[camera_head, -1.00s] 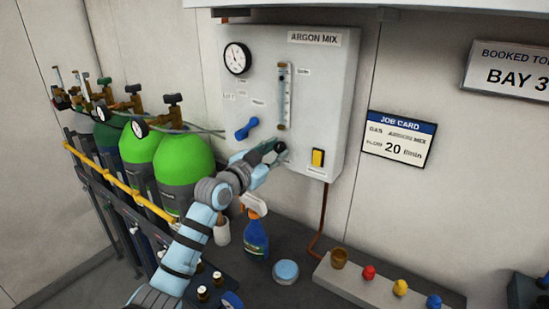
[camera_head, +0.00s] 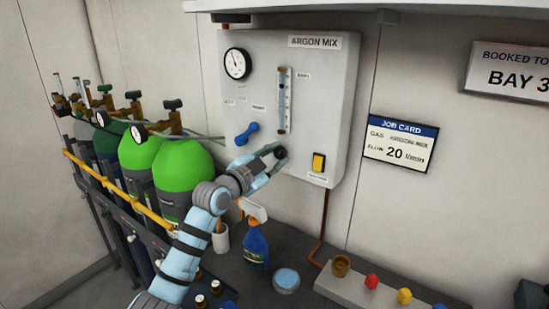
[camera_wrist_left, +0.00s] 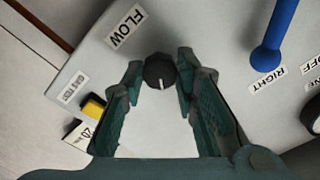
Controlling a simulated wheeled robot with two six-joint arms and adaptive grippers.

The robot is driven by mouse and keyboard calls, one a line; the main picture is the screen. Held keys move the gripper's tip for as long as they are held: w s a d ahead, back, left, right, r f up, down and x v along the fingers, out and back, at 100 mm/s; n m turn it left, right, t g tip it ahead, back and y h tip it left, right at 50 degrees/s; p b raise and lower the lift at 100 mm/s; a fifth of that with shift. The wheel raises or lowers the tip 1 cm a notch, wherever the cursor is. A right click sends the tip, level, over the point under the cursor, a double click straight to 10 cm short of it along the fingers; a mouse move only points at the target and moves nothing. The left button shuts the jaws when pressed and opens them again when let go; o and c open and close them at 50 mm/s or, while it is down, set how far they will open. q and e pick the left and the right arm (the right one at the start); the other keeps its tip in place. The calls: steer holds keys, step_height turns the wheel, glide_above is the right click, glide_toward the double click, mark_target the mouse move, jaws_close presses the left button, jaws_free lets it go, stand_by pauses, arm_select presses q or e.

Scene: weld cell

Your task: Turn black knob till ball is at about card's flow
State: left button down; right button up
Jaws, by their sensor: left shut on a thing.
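The black knob (camera_wrist_left: 160,71) sits on the grey panel below the FLOW label (camera_wrist_left: 126,26) in the left wrist view, its white pointer mark facing the bottom of the picture. My left gripper (camera_wrist_left: 159,78) is shut on the knob, one finger on each side. In the head view the left gripper (camera_head: 277,155) is at the panel's lower middle, below the flow tube (camera_head: 285,101). The job card (camera_head: 401,143) on the wall reads 20 l/min. My right gripper is not in view.
A blue lever (camera_head: 246,133) is left of the knob and a yellow switch (camera_head: 319,162) is right of it. A round gauge (camera_head: 237,64) is at the panel's upper left. Green cylinders (camera_head: 183,174) stand left; a spray bottle (camera_head: 255,246) stands below.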

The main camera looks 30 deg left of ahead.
arm_select(q)
steer(key=c, duration=1.2)
jaws_free()
steer(key=shift+c, duration=0.2)
steer(key=s+a, duration=0.1)
steer(key=s, duration=1)
steer(key=shift+s+a, duration=0.3)
steer(key=shift+s, duration=0.1)
steer(key=shift+a+f, duration=0.1)
